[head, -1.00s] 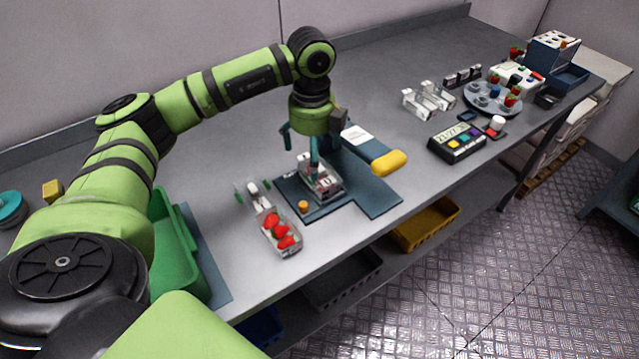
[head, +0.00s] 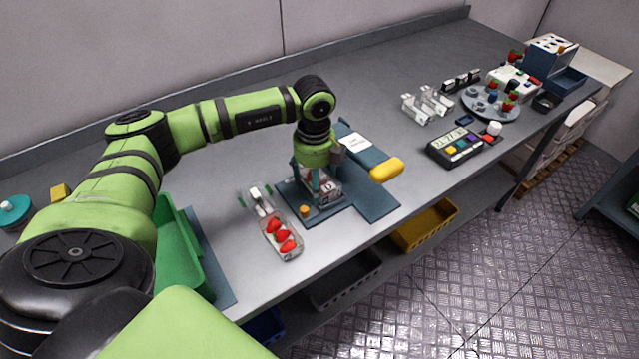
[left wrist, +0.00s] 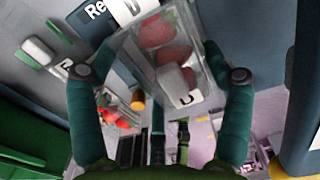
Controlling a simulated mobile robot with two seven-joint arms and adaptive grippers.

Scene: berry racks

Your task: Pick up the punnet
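A clear punnet of red strawberries with a white label (head: 327,190) stands on the dark blue station (head: 375,200) on the bench. In the left wrist view the punnet (left wrist: 165,55) lies between the two teal fingers. My left gripper (head: 316,182) is lowered over it, pointing down. Its fingers (left wrist: 160,75) are spread on both sides, with a visible gap at the left finger; contact at the right finger cannot be told. The arm partly hides the punnet in the head view. My right gripper is not in view.
A second strawberry punnet (head: 281,238) lies just left of the station, near the front edge. A green crate (head: 178,250) stands further left. A yellow-ended tool (head: 385,169) sits right of the gripper. A button device (head: 462,146) and clear empty punnets (head: 427,105) stand further right.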

